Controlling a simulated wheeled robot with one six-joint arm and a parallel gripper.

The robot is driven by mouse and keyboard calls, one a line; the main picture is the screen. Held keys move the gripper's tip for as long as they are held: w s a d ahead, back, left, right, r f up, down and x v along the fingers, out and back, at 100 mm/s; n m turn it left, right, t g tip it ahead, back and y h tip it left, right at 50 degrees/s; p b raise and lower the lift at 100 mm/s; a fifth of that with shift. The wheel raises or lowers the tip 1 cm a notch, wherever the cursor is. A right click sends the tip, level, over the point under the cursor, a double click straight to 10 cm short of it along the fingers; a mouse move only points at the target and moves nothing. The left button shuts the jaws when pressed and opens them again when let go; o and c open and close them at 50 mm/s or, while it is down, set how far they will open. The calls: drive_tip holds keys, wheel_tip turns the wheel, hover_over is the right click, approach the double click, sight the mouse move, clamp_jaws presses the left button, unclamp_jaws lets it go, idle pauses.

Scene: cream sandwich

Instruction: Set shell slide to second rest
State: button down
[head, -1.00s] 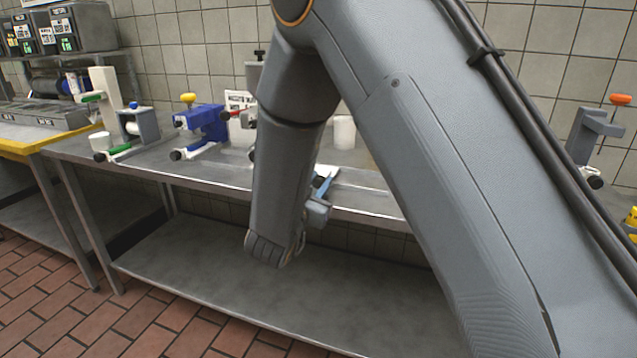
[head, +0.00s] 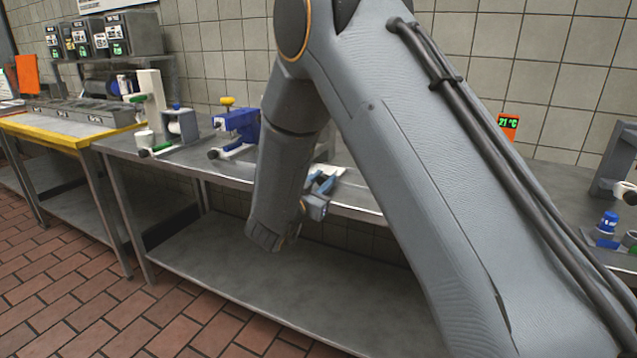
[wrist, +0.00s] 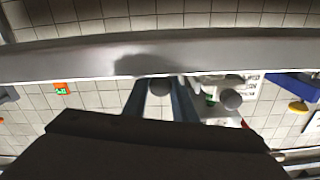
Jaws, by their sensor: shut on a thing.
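My gripper (head: 328,180) is at the front edge of the steel table (head: 355,207), partly hidden by my own arm in the head view. In the wrist view its two blue-grey fingers (wrist: 160,88) stand on either side of a dark round knob (wrist: 160,85), and the gripper is shut on it. The knob sits near the grey table edge (wrist: 60,62). I take it for the shell slide's knob, but the slide's body and its rests are hidden behind my arm and gripper, so its position cannot be told.
A blue device with a yellow knob (head: 238,125) and a grey device with a blue knob (head: 181,124) stand left of my arm. A grey stand (head: 614,165) and a small blue-capped item (head: 608,222) are at right. A lower shelf (head: 230,265) is bare.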

drive_tip(key=c, duration=1.5)
unclamp_jaws()
drive_tip(key=shift+o, duration=0.2)
drive_tip(key=v, duration=0.7)
drive_tip(key=shift+s+a, duration=0.2)
drive_tip(key=shift+s, duration=0.15)
drive_tip(key=shift+s, duration=0.1)
